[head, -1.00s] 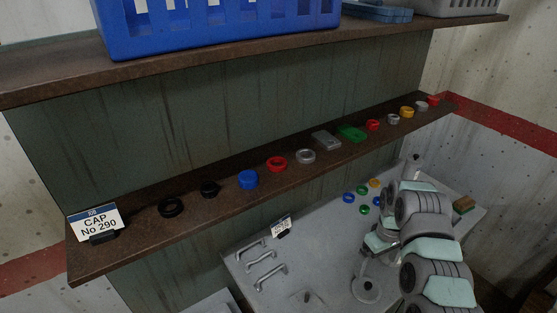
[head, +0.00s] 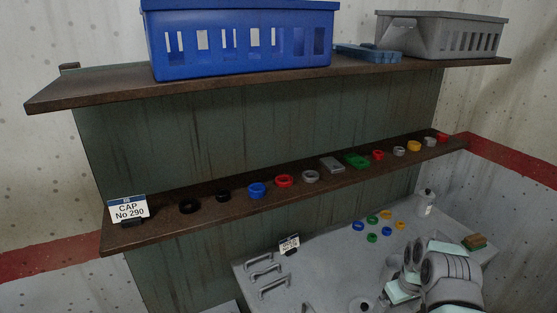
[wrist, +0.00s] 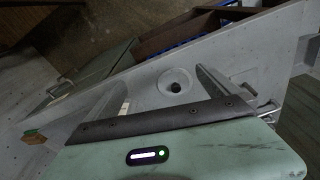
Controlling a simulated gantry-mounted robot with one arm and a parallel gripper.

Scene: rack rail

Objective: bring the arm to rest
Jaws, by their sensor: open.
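My arm (head: 448,272) shows at the lower right of the head view, over the right part of the grey bench (head: 335,262). In the head view the gripper's fingertips cannot be made out. In the wrist view my gripper (wrist: 162,76) is open, its two fingers spread apart with nothing between them. Beyond the fingers lies the grey bench surface with a round fitting (wrist: 176,82) that has a dark centre.
A brown shelf (head: 232,207) carries a row of coloured caps, a grey block and a green piece. A blue basket (head: 240,45) and a grey basket (head: 440,36) stand on the upper shelf. A bottle (head: 425,203), small rings and a sponge (head: 474,242) are on the bench.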

